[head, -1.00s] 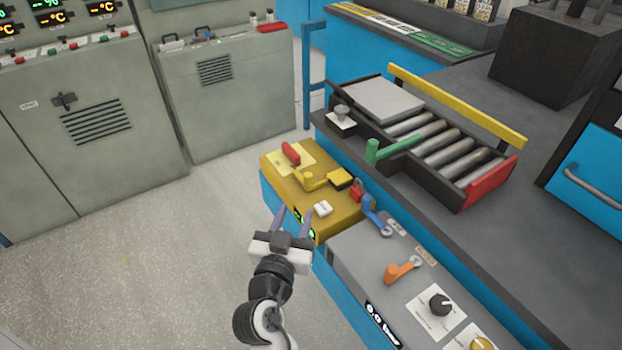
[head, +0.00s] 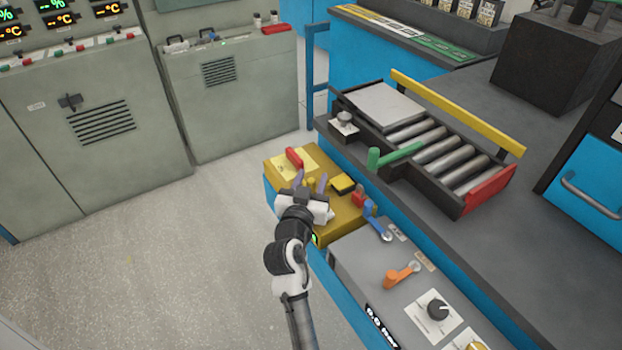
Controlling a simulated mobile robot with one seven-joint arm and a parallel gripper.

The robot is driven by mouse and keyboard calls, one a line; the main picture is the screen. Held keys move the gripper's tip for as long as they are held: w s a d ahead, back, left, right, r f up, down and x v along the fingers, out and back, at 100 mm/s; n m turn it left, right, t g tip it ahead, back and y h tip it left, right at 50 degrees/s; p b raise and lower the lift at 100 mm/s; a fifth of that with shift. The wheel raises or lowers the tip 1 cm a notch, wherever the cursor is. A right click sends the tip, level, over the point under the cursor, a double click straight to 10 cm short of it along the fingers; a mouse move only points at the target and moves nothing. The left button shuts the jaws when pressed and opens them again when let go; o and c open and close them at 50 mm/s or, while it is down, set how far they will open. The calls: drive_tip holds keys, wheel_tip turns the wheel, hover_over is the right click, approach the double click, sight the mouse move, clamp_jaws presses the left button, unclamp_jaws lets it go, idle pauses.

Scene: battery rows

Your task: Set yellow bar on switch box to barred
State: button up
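The yellow switch box (head: 350,223) stands at the middle of the head view, against the blue bench. A yellow bar (head: 311,182) with an upright knob is on its top; my gripper hides most of the bar, so its setting cannot be read. My gripper (head: 311,179) is over the box with its two purple fingers apart. The knob shows between the fingertips; I cannot tell whether they touch it.
A red lever (head: 294,157), a yellow block (head: 342,184) and a red padlock (head: 359,197) sit close around my gripper. A blue lever (head: 374,212) and an orange lever (head: 399,276) are on the grey panel. A roller tray (head: 455,160) stands behind. Floor at left is clear.

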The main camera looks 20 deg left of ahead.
clamp_jaws()
drive_tip(key=shift+w+a+f+b, duration=0.1)
drive_tip(key=shift+w+a+b, duration=0.5)
drive_tip(key=shift+a, duration=0.15)
drive_tip(key=shift+w+a, duration=0.25)
drive_tip(key=shift+a, duration=0.1)
unclamp_jaws()
